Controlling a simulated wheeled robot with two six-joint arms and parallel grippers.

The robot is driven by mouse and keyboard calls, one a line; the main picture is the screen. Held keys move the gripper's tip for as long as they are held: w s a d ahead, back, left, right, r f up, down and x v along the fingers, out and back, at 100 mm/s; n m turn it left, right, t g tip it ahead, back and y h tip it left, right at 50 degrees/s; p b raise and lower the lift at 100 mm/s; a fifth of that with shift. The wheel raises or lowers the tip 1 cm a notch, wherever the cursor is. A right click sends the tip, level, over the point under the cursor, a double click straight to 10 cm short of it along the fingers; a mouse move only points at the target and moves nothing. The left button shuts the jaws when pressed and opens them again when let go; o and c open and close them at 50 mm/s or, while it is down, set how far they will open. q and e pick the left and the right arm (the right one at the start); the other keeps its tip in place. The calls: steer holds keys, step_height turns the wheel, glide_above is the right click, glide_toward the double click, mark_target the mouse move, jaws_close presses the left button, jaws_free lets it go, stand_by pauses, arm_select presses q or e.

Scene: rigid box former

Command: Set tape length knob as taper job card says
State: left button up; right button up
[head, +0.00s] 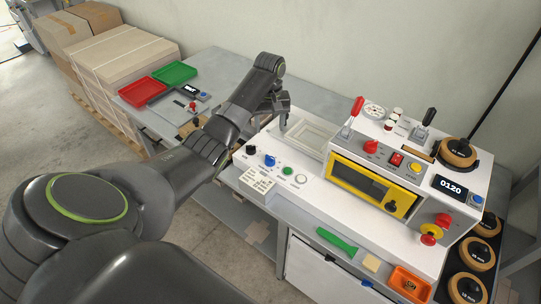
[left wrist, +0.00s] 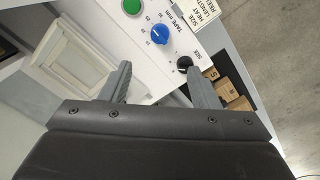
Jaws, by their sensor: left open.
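The blue tape knob (head: 269,160) is on the white machine's front panel. In the left wrist view the blue knob (left wrist: 161,34) has "TAPE mm" and scale marks beside it, and lies beyond the fingertips. The black size knob (head: 250,149) also shows in the left wrist view (left wrist: 184,64), close to the right-hand fingertip. My left gripper (left wrist: 159,70) is open and empty, pointing toward the panel. The job card (head: 257,180) lies in front of the knobs; its small text is unreadable in the head view and cut off in the wrist view. My right gripper is not in view.
A green button (head: 288,171) and a white knob (head: 301,179) are right of the blue knob. A recessed tray (head: 312,134) lies behind them. The machine (head: 460,230) carries a red lever (head: 352,115) and a display reading 0120 (head: 451,188).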

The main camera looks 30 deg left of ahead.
mark_target(270, 157)
arm_select(q)
step_height(270, 157, down, 15)
steer(key=shift+r, duration=0.1)
stand_by(0.4)
steer(key=shift+c, duration=0.4)
steer(key=c, duration=0.9)
